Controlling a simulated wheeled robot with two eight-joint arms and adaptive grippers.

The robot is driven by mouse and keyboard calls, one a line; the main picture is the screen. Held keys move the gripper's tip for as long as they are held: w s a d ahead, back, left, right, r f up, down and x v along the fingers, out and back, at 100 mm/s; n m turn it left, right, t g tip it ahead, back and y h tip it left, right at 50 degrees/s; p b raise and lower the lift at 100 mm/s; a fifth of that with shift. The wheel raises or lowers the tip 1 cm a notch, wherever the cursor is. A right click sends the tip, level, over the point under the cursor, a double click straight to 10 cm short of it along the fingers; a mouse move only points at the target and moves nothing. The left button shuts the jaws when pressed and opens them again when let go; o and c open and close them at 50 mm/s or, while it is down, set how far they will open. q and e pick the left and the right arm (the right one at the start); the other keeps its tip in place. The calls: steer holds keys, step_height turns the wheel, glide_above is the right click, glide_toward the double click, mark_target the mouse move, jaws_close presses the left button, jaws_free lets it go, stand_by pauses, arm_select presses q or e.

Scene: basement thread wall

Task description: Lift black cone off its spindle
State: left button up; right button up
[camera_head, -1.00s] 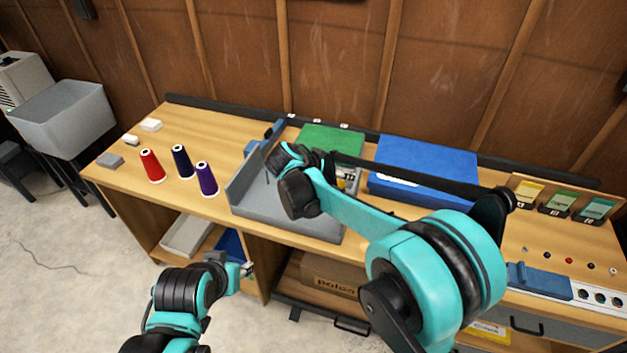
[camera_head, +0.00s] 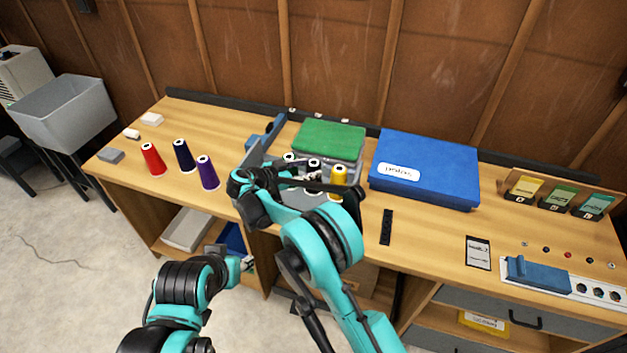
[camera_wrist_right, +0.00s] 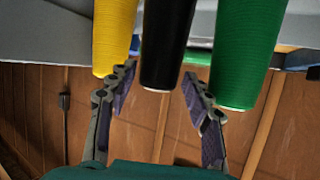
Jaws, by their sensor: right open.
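The black cone (camera_wrist_right: 167,45) hangs down the middle of the right wrist view, between a yellow cone (camera_wrist_right: 114,38) and a green cone (camera_wrist_right: 240,55). My right gripper (camera_wrist_right: 160,76) is open, with one finger on each side of the black cone's end; I cannot tell whether they touch it. In the head view the black cone's top (camera_head: 314,163) shows behind my right gripper (camera_head: 307,178), which hides its lower part and the spindle. The yellow cone (camera_head: 338,181) stands beside it. My left gripper (camera_head: 246,264) is low in front of the bench, its jaw state unclear.
Red (camera_head: 152,160), dark blue (camera_head: 184,157) and purple cones (camera_head: 207,173) stand on the left of the bench. A green-topped box (camera_head: 330,137) is behind the cones, and a blue box (camera_head: 425,168) is to their right.

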steer(key=b+x, duration=0.1)
steer(key=x, duration=0.2)
steer(key=shift+w+d+f, duration=0.1)
steer(key=shift+d+f, duration=0.1)
steer(key=shift+r, duration=0.1)
steer(key=c, duration=1)
step_height(320, 180, up, 10)
steer(key=p, duration=0.3)
steer(key=shift+p, duration=0.4)
